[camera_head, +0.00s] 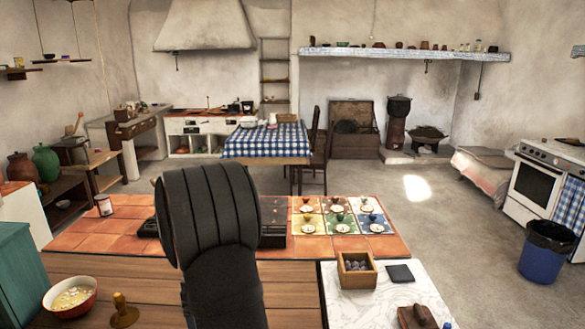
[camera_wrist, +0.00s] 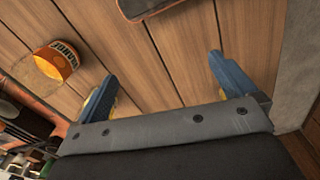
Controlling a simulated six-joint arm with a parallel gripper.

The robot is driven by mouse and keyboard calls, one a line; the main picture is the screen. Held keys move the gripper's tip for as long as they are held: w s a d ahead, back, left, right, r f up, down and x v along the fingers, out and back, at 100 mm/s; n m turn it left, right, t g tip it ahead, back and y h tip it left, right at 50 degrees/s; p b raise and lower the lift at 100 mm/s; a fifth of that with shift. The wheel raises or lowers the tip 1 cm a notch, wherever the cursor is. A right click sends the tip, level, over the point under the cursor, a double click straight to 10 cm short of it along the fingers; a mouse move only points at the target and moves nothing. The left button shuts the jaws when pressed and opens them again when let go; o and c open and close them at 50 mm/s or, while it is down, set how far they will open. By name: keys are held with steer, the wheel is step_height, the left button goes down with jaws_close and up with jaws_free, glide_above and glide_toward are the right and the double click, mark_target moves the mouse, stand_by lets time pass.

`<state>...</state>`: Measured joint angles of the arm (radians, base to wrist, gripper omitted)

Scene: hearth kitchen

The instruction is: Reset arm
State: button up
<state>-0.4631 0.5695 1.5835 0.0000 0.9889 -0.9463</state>
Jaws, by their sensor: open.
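My gripper (camera_wrist: 165,84) shows in the wrist view with its two blue fingers spread wide apart. Nothing is between the fingers; bare wooden planks (camera_wrist: 150,60) lie behind them. In the head view my dark arm rises in front of the counter, and the gripper itself cannot be made out there. The arm hides part of the tiled counter top (camera_head: 85,240) and of the dark items on it.
An orange lettered container (camera_wrist: 62,60) lies left of the fingers in the wrist view. On the counter are coloured squares with cups (camera_head: 338,222), a wooden box (camera_head: 356,282) and a dark square (camera_head: 400,273). A red bowl (camera_head: 70,311) is front left.

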steer(key=shift+s+a+n, duration=0.5)
steer(key=shift+s+a, duration=0.7)
steer(key=shift+a, duration=0.2)
steer(key=w+d+m, duration=0.3)
steer(key=w+d, duration=0.2)
steer(key=d, duration=0.4)
steer(key=w+d+m, duration=0.3)
steer(key=w+d, duration=0.3)
steer(key=d, duration=0.3)
steer(key=shift+d, duration=0.3)
steer(key=shift+r, duration=0.1)
